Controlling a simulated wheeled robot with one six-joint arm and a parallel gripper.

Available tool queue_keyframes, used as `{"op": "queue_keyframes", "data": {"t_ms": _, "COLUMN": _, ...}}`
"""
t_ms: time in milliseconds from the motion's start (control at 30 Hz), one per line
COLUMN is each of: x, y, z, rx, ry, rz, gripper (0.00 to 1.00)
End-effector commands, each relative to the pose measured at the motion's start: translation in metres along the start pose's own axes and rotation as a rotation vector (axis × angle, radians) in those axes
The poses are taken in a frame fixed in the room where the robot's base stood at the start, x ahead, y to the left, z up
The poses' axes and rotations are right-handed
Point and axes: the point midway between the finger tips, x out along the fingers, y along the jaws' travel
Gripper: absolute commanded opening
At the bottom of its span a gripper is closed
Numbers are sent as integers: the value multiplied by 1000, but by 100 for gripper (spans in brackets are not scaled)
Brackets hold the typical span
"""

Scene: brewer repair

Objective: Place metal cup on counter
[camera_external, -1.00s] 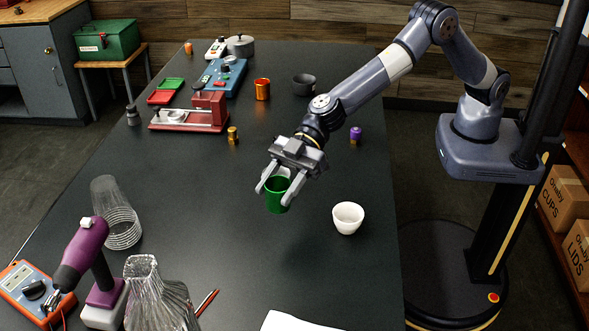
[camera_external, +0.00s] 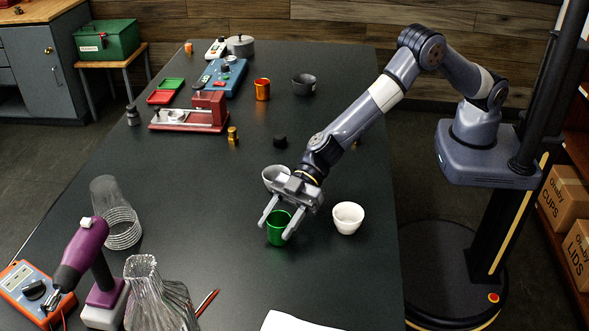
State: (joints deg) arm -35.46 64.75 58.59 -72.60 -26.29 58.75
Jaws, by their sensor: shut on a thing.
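A green metal cup (camera_external: 278,234) is upright between the two fingers of my gripper (camera_external: 276,222), which is shut on it. The cup is at or very near the surface of the dark counter (camera_external: 225,215); I cannot tell whether its base touches. A white cup (camera_external: 348,218) stands just to the right of my gripper. A grey bowl-like cup (camera_external: 272,175) stands behind my gripper, partly hidden by it. An orange metal cup (camera_external: 262,89) and a dark grey cup (camera_external: 304,85) stand farther back.
A red device (camera_external: 195,112), a blue device (camera_external: 222,76), a small gold piece (camera_external: 233,135) and a small black piece (camera_external: 280,141) are farther back. Clear stacked cups (camera_external: 117,212), a glass vessel (camera_external: 155,290) and a purple tool (camera_external: 85,258) stand front left. The counter's centre left is clear.

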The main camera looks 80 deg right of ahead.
Motion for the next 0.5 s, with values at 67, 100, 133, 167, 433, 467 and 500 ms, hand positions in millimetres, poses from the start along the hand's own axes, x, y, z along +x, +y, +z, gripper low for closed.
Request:
{"op": "queue_keyframes", "data": {"t_ms": 67, "x": 0, "y": 0, "z": 1, "rx": 0, "ry": 0, "rz": 0, "gripper": 23}}
{"op": "queue_keyframes", "data": {"t_ms": 100, "x": 1, "y": 0, "z": 2, "rx": 0, "ry": 0, "rz": 0, "gripper": 23}}
{"op": "queue_keyframes", "data": {"t_ms": 133, "x": 1, "y": 0, "z": 3, "rx": 0, "ry": 0, "rz": 0, "gripper": 23}}
{"op": "queue_keyframes", "data": {"t_ms": 167, "x": 1, "y": 0, "z": 3, "rx": 0, "ry": 0, "rz": 0, "gripper": 48}}
{"op": "queue_keyframes", "data": {"t_ms": 433, "x": 1, "y": 0, "z": 2, "rx": 0, "ry": 0, "rz": 0, "gripper": 68}}
{"op": "queue_keyframes", "data": {"t_ms": 467, "x": 1, "y": 0, "z": 2, "rx": 0, "ry": 0, "rz": 0, "gripper": 68}}
{"op": "queue_keyframes", "data": {"t_ms": 500, "x": 1, "y": 0, "z": 2, "rx": 0, "ry": 0, "rz": 0, "gripper": 68}}
